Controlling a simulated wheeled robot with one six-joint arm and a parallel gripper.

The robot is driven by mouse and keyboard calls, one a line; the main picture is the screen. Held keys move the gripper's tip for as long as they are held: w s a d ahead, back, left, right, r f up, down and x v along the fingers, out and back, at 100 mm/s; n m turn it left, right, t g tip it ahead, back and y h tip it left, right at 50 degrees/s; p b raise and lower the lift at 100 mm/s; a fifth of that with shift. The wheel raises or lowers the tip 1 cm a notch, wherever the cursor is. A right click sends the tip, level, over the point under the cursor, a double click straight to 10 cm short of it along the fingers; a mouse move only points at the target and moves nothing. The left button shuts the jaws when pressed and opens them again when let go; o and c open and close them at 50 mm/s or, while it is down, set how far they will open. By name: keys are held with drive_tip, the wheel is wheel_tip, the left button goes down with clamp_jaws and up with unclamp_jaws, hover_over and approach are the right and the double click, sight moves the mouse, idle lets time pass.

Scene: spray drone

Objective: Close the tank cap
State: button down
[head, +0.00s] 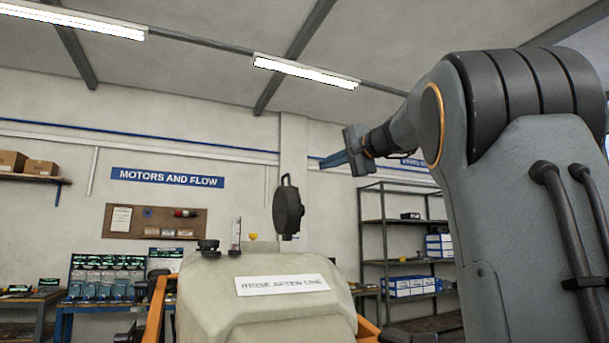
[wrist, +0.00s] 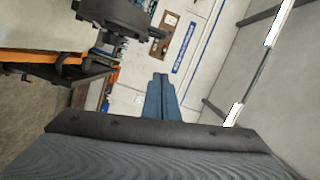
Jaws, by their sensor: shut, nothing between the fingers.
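The tank (head: 235,300) is a large beige body with a label reading "RINSE AFTER USE", at the bottom middle of the head view. The tank cap (head: 288,208) is a dark round lid standing open, upright on edge above the tank's top. In the wrist view a dark round part (wrist: 118,14), which looks like the cap, is at the upper left, apart from the fingers. My gripper (head: 332,161) is up to the right of the cap and a little higher in the head view. Its blue fingers (wrist: 158,95) are together and empty. The tank opening is not visible.
A small dark fitting (head: 208,246) and a clear upright tube (head: 236,235) stand on the tank's left top. Orange frame bars (head: 155,310) flank the tank. Metal shelving (head: 400,225) stands behind at right. Open air surrounds my gripper.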

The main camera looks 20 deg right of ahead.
drive_tip(key=w+a+f+p, duration=0.1)
drive_tip(key=w+a+p, duration=0.4)
drive_tip(key=w, duration=0.4)
drive_tip(key=shift+a+f, duration=0.25)
drive_tip(key=shift+a, duration=0.25)
drive_tip(key=shift+w+a, duration=0.1)
